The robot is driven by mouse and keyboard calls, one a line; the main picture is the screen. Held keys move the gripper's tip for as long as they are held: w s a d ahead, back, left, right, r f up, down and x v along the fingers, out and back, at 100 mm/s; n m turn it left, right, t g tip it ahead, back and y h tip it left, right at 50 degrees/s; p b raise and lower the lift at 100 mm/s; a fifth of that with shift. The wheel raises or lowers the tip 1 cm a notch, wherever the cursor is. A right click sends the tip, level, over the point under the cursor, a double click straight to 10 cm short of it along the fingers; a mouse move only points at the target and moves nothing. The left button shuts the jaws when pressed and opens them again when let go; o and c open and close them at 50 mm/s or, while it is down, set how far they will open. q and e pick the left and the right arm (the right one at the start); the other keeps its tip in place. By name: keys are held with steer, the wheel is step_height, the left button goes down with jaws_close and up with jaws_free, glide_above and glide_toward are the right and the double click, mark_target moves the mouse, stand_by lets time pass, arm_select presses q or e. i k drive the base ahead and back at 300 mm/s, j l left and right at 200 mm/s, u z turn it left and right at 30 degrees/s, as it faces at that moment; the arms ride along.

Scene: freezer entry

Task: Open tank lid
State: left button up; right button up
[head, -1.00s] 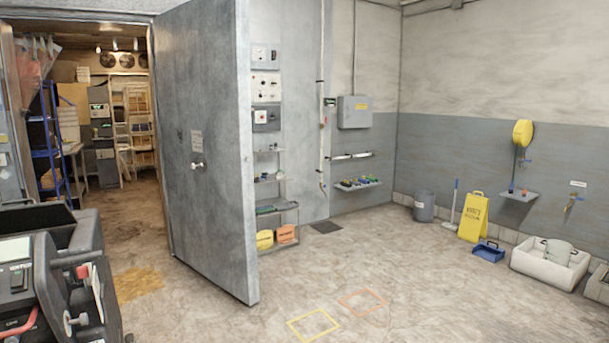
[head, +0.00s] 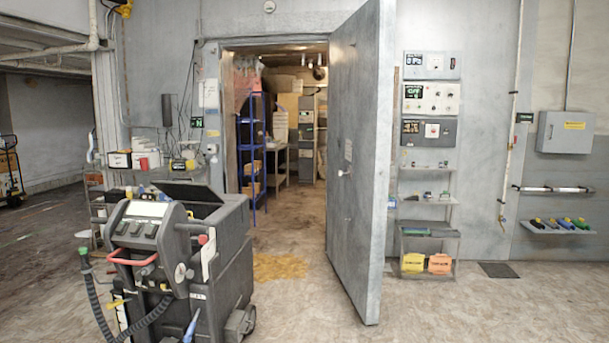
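A dark grey wheeled cleaning machine (head: 222,262) stands at the left in the head view, with a control panel, a red handle and a black hose at its near end. A dark flat panel (head: 188,193), which looks like the tank lid, is on top behind the control panel. It looks tilted, but I cannot tell how far it stands from the tank. The control panel partly hides the top of the tank. Neither of my grippers is in view.
A thick grey freezer door (head: 357,160) stands open to the right of the machine. The doorway shows blue shelving (head: 252,150). Floor between machine and door is clear, with a yellowish patch (head: 280,267).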

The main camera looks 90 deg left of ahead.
mark_target(193, 192)
steer(key=i+j+u, duration=0.3)
steer(key=u, duration=0.15)
steer(key=i+j+u, duration=0.15)
steer(key=i+u, duration=0.7)
steer(key=i+l+u, duration=0.15)
steer(key=i+u, duration=0.3)
steer(key=i+l+u, duration=0.3)
steer(key=i+u, duration=0.15)
steer(key=i+j+u, duration=0.2)
steer(key=i+u, duration=0.2)
steer(key=i, duration=0.15)
steer(key=i+j+u, duration=0.1)
steer(key=i+u, duration=0.25)
steer(key=i, duration=0.2)
steer(key=i+l+u, duration=0.1)
steer(key=i+u, duration=0.3)
steer(key=i, duration=0.15)
steer(key=i+l+u, duration=0.35)
steer(key=i, duration=0.2)
